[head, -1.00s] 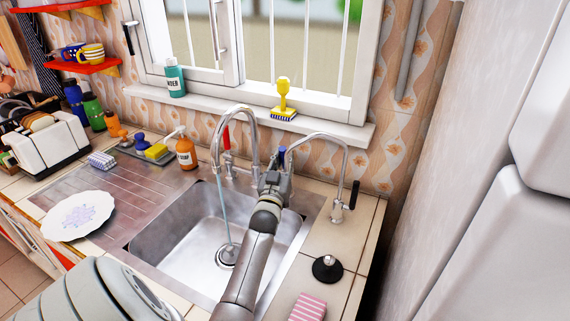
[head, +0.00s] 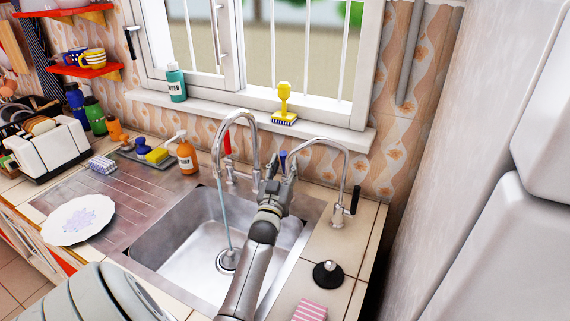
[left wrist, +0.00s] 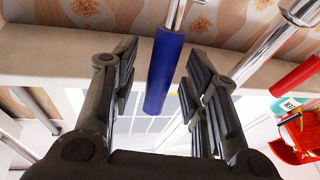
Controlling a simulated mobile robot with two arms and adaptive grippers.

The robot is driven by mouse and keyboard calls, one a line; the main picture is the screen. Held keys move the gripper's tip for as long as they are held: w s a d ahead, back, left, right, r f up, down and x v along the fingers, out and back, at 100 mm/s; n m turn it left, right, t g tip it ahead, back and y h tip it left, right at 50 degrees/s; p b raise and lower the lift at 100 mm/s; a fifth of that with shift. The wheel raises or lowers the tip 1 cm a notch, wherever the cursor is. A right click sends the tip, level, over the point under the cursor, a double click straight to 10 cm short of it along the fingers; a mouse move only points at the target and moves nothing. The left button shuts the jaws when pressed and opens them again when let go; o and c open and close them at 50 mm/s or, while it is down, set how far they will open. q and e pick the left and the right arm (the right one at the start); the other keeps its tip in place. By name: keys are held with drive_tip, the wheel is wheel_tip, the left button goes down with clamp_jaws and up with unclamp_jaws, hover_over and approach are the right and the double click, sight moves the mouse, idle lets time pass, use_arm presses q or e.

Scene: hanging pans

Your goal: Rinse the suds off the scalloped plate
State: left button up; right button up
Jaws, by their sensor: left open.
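The white scalloped plate (head: 78,220) lies on the drainboard left of the sink, with a pale lilac patch of suds (head: 80,218) in its middle. Water (head: 226,215) runs from the curved faucet (head: 238,118) into the sink basin (head: 185,240). My left gripper (head: 279,165) is behind the basin at the blue tap handle (head: 283,158). In the left wrist view, its open fingers (left wrist: 160,62) stand on either side of the blue handle (left wrist: 163,70), with gaps between. The red tap handle (head: 227,143) is left of the gripper. My right gripper is not in view.
A second thin faucet (head: 345,165) stands right of my arm. A black plunger-like stopper (head: 327,273) and a pink striped sponge (head: 309,311) lie on the right counter. An orange soap bottle (head: 186,155) stands behind the drainboard. The basin is empty apart from water.

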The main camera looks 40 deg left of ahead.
use_arm(q)
drive_tip(key=v, duration=1)
drive_tip(key=shift+s+d, duration=0.2)
drive_tip(key=shift+s, duration=0.15)
